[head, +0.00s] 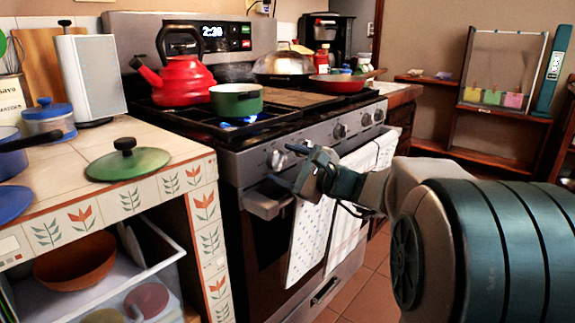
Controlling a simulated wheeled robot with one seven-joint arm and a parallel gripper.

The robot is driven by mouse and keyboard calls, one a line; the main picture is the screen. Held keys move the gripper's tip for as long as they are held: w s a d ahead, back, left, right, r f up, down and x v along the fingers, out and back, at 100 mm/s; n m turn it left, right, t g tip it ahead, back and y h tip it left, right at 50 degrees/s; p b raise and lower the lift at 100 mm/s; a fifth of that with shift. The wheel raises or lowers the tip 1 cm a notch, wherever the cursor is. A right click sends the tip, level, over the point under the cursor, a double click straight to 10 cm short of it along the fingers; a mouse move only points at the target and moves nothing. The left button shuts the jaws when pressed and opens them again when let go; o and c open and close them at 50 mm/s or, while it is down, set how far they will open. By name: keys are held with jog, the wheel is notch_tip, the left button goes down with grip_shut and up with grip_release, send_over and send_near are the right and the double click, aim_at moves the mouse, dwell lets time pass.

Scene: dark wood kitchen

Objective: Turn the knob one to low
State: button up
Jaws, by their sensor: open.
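The stove's front panel carries several round silver knobs. The leftmost knob (277,160) shows just left of my gripper (291,166). Another knob (340,131) shows to the right, above my gripper. My gripper is open, with its fingers pointing left toward the panel near the leftmost knob. I cannot tell whether a finger touches that knob, and part of the panel behind my gripper is hidden. A blue flame (238,122) burns under a green pot (236,100) on the front left burner. The knob markings are too small to read.
The oven handle (268,203) juts out below the knobs, with hanging towels (311,238) on it. A red kettle (184,80) and red pan (338,83) stand on the stove. A tiled counter with a green lid (127,166) is left. Floor shows at right.

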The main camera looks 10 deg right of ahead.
jog(key=shift+s, duration=0.1)
jog(key=p+v, duration=0.3)
jog(key=v, duration=1)
jog(key=shift+s+d+p, duration=0.2)
jog(key=shift+s+p, duration=0.1)
jog(key=s+a+r+n+g+h+p, duration=0.1)
jog(key=s+a+r+n+g+p, duration=0.4)
jog(key=p, duration=0.4)
jog(key=s+a+r+n+g+h+p, duration=0.1)
jog(key=s+a+r+n+g+p, duration=0.1)
jog(key=s+a+n+g+p, duration=0.55)
jog(key=s+d+r+n+h+p, duration=0.1)
jog(key=r+n+h+p, duration=0.2)
jog(key=r+p, duration=0.3)
jog(key=s+d+r+n+h+p, duration=0.2)
jog(key=r+n+h+p, duration=0.2)
jog(key=p, duration=0.8)
jog(key=shift+s+r+h+p, duration=0.35)
jog(key=shift+r+h, duration=0.35)
jog(key=shift+r, duration=0.25)
